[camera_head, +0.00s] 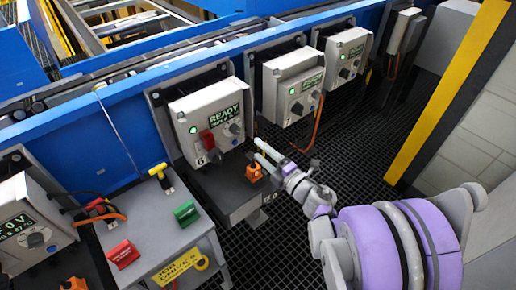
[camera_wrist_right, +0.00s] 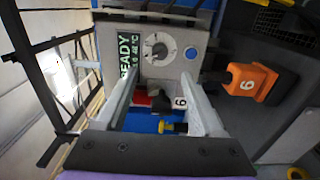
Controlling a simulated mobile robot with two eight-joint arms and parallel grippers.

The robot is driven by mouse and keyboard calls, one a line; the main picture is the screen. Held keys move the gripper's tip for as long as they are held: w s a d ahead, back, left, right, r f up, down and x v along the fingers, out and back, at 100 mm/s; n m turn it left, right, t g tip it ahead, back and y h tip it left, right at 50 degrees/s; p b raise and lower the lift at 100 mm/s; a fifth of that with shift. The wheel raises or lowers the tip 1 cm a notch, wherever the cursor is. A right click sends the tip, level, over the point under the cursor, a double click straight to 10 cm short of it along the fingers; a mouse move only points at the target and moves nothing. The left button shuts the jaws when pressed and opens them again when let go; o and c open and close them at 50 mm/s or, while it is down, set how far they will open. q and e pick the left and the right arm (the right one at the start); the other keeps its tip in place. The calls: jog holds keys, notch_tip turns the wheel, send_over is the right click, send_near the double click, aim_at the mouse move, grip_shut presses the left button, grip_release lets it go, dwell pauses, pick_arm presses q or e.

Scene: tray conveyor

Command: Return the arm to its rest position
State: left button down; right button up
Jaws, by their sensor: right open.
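My right gripper (camera_head: 262,154) is open and empty, stretched out in front of the grey control box marked READY (camera_head: 188,121). In the right wrist view its two fingers (camera_wrist_right: 160,88) stand apart, with the READY box (camera_wrist_right: 180,40) beyond them. The box has a dial, a green lamp and a red switch part (camera_head: 207,139) with a tag numbered 6 below it. My left gripper is not in view.
A grey side table (camera_head: 150,222) at lower left bears a red block (camera_head: 123,254), a green block (camera_head: 185,213) and a yellow-handled piece (camera_head: 159,174). More control boxes (camera_head: 292,84) line the blue rail. A yellow post (camera_head: 447,90) stands right. Dark grating floor lies open below.

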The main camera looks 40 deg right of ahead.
dwell(0.4)
jog(key=s+a+f+m+g+h, duration=0.1)
jog(key=s+a+f+m+g, duration=0.4)
jog(key=s+a+m+g, duration=0.4)
jog(key=s+a+f+m+g+h, duration=0.1)
jog(key=s+a+f+m+g, duration=0.35)
jog(key=s+a+m, duration=0.45)
pick_arm(q)
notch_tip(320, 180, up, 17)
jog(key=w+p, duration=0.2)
jog(key=p, duration=1.3)
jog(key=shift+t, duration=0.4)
pick_arm(e)
notch_tip(320, 180, up, 17)
jog(key=d+m, duration=0.1)
jog(key=d, duration=0.1)
jog(key=shift+f+t, duration=0.15)
jog(key=shift+t, duration=0.3)
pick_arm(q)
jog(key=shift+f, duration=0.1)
pick_arm(e)
jog(key=shift+d, duration=0.1)
